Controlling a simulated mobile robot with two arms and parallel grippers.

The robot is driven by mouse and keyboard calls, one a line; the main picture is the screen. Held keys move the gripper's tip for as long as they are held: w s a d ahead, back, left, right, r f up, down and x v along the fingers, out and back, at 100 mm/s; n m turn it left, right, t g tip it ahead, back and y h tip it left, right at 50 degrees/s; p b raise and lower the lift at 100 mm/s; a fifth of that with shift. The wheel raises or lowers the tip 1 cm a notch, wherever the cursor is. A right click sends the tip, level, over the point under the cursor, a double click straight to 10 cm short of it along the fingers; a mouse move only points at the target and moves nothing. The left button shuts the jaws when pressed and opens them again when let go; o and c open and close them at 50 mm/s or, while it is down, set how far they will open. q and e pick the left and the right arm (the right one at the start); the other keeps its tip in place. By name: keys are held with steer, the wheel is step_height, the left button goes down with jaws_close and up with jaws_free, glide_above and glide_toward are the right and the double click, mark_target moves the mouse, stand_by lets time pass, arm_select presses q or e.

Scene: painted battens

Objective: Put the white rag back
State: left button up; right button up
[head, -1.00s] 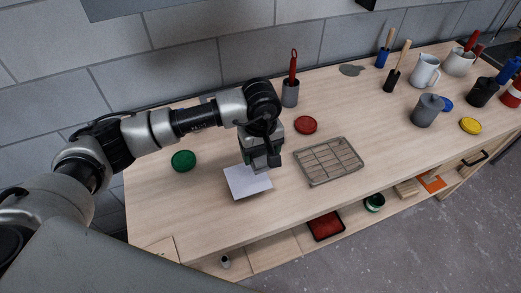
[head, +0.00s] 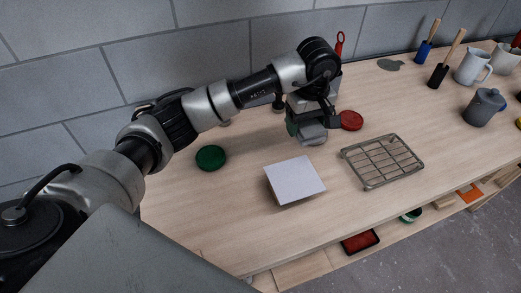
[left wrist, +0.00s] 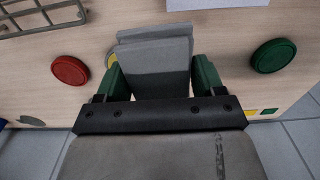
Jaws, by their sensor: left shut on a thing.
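My left gripper (head: 308,122) is shut on a grey, folded, cloth-like thing (head: 312,135), held over the back of the bench near the red lid. The left wrist view shows this held thing (left wrist: 155,70) between the green fingers, with layered edges. I cannot tell whether it is the white rag in shade. A flat white square (head: 295,180) lies in front of the gripper, apart from it; whether it is cloth or a sheet is unclear. Its edge also shows in the left wrist view (left wrist: 215,4). My right gripper is not in view.
A green lid (head: 211,157) lies left of the square, a red lid (head: 352,120) right of the gripper. A wire rack (head: 383,162) lies to the right. A grey lidded pot (head: 484,107) and a light jug (head: 472,68) stand farther right. The grey wall runs behind.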

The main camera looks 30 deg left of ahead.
arm_select(q)
steer(key=shift+w+f, duration=0.15)
steer(key=shift+f, duration=0.05)
steer(key=shift+a+f, duration=0.1)
steer(key=shift+a, duration=0.2)
steer(key=a+f+p, duration=0.2)
steer(key=a+f, duration=0.1)
steer(key=a, duration=0.2)
steer(key=p, duration=0.2)
glide_above(262, 146)
step_height(262, 146, down, 3)
steer(key=shift+f, duration=0.55)
step_height(262, 146, down, 3)
steer(key=shift+f+p, duration=0.1)
steer(key=shift+p, duration=0.55)
steer(key=shift+f, duration=0.1)
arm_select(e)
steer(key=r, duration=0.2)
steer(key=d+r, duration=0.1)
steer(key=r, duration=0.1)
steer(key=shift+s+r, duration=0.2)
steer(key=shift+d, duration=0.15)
